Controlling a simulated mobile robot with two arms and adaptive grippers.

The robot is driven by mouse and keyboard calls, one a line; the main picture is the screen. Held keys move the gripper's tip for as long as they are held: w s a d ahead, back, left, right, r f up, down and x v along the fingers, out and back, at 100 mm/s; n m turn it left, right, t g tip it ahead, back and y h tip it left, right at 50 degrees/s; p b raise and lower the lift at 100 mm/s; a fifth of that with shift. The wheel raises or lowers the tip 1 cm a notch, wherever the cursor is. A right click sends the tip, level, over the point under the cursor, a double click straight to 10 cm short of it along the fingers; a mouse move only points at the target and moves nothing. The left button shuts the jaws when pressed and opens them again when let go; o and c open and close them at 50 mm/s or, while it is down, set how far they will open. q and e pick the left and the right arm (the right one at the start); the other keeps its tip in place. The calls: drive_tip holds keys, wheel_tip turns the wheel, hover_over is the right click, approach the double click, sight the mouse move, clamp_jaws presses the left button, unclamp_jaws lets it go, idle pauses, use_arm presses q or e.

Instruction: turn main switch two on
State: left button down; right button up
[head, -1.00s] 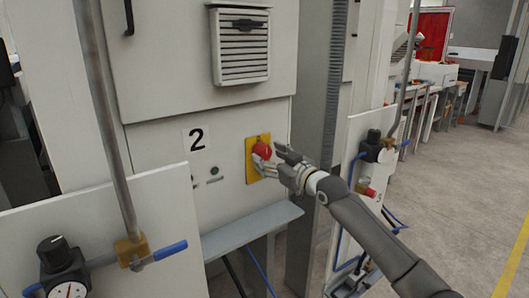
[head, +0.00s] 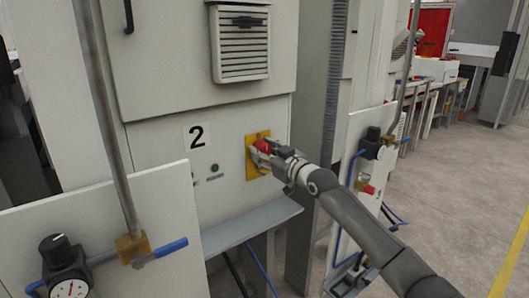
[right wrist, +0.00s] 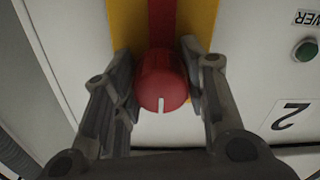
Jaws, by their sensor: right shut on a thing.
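The yellow plate also shows in the right wrist view (right wrist: 198,20). My left gripper is not in view.
A panel with a gauge (head: 68,285) and a vertical pipe (head: 112,130) stands at left. Open floor (head: 455,210) lies at right.

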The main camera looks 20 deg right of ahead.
drive_tip(key=shift+m, duration=0.3)
drive_tip(key=shift+c, duration=0.2)
drive_tip(key=m+p, duration=0.2)
drive_tip(key=m, duration=0.2)
drive_tip(key=shift+a, duration=0.1)
drive_tip(key=m+p, duration=0.1)
drive_tip(key=m, duration=0.3)
drive_tip(key=shift+a+r+m+p, duration=0.1)
drive_tip(key=shift+m+p, duration=0.3)
drive_tip(key=m+p, duration=0.3)
drive_tip(key=m, duration=0.3)
drive_tip(key=shift+s+m+p, duration=0.1)
drive_tip(key=shift+m+p, duration=0.4)
drive_tip(key=shift+m, duration=0.7)
drive_tip(key=o, duration=1)
